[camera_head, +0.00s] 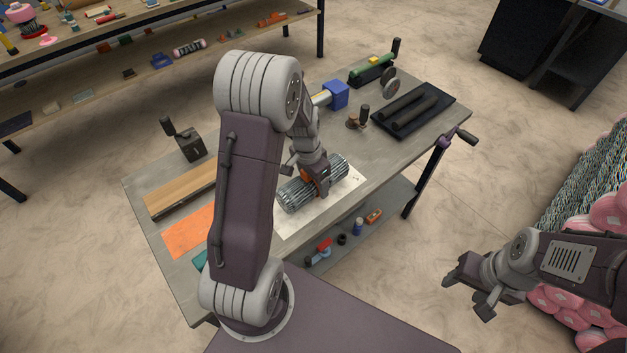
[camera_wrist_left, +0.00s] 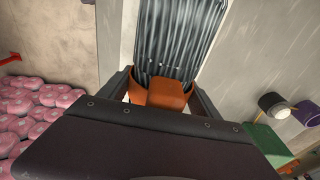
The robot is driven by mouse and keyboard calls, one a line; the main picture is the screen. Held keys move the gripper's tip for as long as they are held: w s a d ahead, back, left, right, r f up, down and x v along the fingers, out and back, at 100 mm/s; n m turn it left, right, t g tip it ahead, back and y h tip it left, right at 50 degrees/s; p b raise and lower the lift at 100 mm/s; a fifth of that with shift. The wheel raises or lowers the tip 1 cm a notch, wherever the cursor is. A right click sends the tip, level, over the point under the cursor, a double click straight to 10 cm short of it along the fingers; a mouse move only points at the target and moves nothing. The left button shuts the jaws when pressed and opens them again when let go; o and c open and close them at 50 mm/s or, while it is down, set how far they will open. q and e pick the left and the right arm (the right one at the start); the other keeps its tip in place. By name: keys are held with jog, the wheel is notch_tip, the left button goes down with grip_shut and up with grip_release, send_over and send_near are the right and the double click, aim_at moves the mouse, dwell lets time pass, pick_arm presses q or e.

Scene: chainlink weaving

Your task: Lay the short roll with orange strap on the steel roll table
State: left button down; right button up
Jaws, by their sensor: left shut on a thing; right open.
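The short roll (camera_head: 296,196) is a bundle of grey wire mesh with an orange strap (camera_head: 309,176) around its middle. My left gripper (camera_head: 319,182) is shut on the roll at the strap. The roll lies level over a white sheet on the grey table (camera_head: 385,150); I cannot tell whether it touches the sheet. In the left wrist view the roll (camera_wrist_left: 180,40) extends away from the jaws, with the strap (camera_wrist_left: 165,94) between the fingers. My right gripper (camera_head: 468,296) is open and empty, off the table at the right.
A wooden board (camera_head: 180,190) and an orange sheet (camera_head: 187,232) lie at the table's left. A black tray (camera_head: 440,112) with dark bars, a blue block (camera_head: 337,94) and a green tool (camera_head: 370,70) are at the far end. Pink-ended rolls (camera_head: 610,212) are stacked at right.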

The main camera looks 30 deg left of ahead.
pick_arm(q)
jog(key=shift+f+b, duration=0.45)
jog(key=shift+f, duration=0.1)
jog(key=shift+c, duration=0.2)
grip_release()
jog(key=r, duration=0.6)
jog(key=s+r, duration=0.1)
jog(key=r, duration=0.2)
jog(key=shift+a+p, duration=0.15)
jog(key=shift+p, duration=0.15)
